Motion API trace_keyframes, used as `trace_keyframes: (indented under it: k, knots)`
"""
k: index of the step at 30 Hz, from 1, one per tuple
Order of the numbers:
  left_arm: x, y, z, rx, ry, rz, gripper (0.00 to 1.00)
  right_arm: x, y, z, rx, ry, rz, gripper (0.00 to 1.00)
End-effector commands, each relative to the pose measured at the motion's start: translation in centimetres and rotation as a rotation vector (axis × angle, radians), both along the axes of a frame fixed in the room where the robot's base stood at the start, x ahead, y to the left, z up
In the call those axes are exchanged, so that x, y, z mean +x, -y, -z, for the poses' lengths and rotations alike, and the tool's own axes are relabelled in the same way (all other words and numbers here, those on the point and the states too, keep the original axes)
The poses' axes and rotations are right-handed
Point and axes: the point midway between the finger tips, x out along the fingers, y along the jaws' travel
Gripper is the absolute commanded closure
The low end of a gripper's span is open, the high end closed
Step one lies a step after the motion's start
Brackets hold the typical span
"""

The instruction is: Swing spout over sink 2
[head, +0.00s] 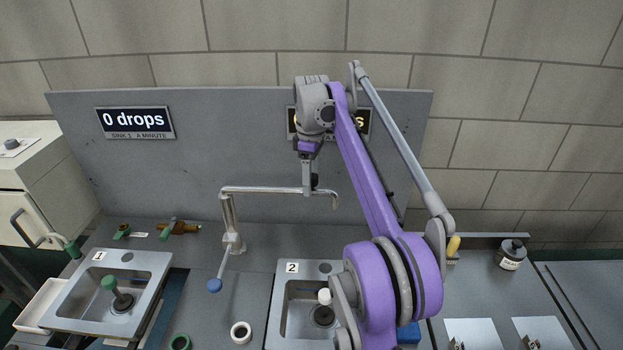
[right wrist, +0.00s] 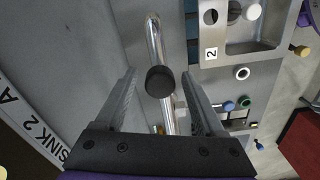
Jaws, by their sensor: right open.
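The metal spout (head: 270,190) stands on a post between the two sinks. Its arm reaches right, and its bent tip appears behind sink 2 in the head view. Sink 2 (head: 283,300) is a steel basin, partly hidden by my right arm. My right gripper (head: 308,188) points down at the spout near its outer end. In the right wrist view, my open fingers (right wrist: 160,77) stand on either side of the spout (right wrist: 153,40) and its black knob (right wrist: 160,82). I cannot tell whether they touch it. My left gripper is out of view.
Sink 1 (head: 150,262) is at the left with a green-topped stopper. A blue-ended lever (head: 215,285) sticks out below the spout post. A white ring (head: 241,332) lies between the sinks. A grey back panel (head: 240,130) rises behind.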

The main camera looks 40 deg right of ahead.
Motion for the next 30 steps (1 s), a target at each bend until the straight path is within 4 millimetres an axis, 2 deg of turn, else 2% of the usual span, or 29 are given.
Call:
trace_keyframes:
  k: [2, 12, 14, 30]
  knots:
    - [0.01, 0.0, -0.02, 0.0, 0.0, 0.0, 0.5, 0.0, 0.0, -0.04, 0.0, 0.0, 0.0, 0.29]
    - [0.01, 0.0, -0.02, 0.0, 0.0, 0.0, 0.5, 0.0, 0.0, -0.05, 0.0, 0.0, 0.0, 0.9]
    - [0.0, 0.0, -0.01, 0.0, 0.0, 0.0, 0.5, -0.01, 0.01, -0.05, 0.0, 0.0, 0.0, 1.0]
    - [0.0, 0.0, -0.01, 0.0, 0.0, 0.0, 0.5, -0.01, 0.01, -0.06, 0.0, 0.0, 0.0, 1.0]
